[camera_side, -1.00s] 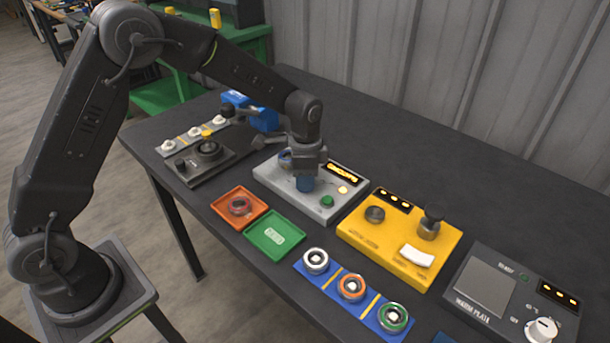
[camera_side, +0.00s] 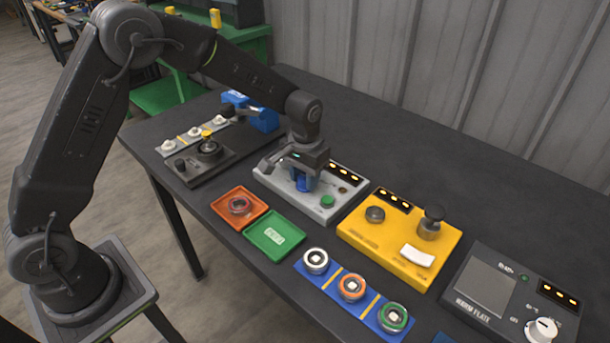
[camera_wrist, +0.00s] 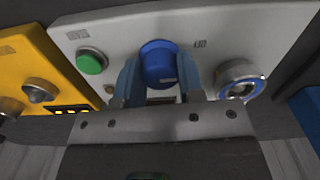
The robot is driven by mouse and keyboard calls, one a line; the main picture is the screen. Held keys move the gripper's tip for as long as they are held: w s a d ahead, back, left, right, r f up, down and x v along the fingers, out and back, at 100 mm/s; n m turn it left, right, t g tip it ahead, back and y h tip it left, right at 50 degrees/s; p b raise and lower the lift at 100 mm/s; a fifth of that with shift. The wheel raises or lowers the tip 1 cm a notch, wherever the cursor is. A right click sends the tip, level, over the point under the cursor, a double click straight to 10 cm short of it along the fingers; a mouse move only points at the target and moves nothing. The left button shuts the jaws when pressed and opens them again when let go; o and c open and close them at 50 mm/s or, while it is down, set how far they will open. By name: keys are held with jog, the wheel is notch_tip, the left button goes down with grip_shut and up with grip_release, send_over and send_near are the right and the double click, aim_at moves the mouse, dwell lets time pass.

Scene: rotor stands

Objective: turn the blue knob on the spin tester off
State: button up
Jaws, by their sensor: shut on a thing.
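The spin tester is a light grey box (camera_side: 268,180) in the middle of the table, with a green button and an amber display. Its blue knob (camera_side: 304,184) is partly hidden under my gripper (camera_side: 303,181) in the side view. In the wrist view the blue knob (camera_wrist: 158,62) stands between the two fingers of my gripper (camera_wrist: 160,78), which is shut on it. The green button (camera_wrist: 91,62) is left of the knob there, and a chrome ring with blue (camera_wrist: 240,79) is to the right. The display (camera_side: 345,173) shows several amber marks.
A yellow box (camera_side: 372,239) with knobs stands close on the right. Orange (camera_side: 230,196) and green (camera_side: 262,243) trays lie in front. A blue strip with several rings (camera_side: 332,291) is nearer. A dark warm plate (camera_side: 470,312) is far right. Bare table lies behind.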

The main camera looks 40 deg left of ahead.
jog(key=shift+n, duration=1.1)
jog(key=o, duration=0.9)
notch_tip(320, 180, up, 14)
jog(key=shift+f, duration=0.1)
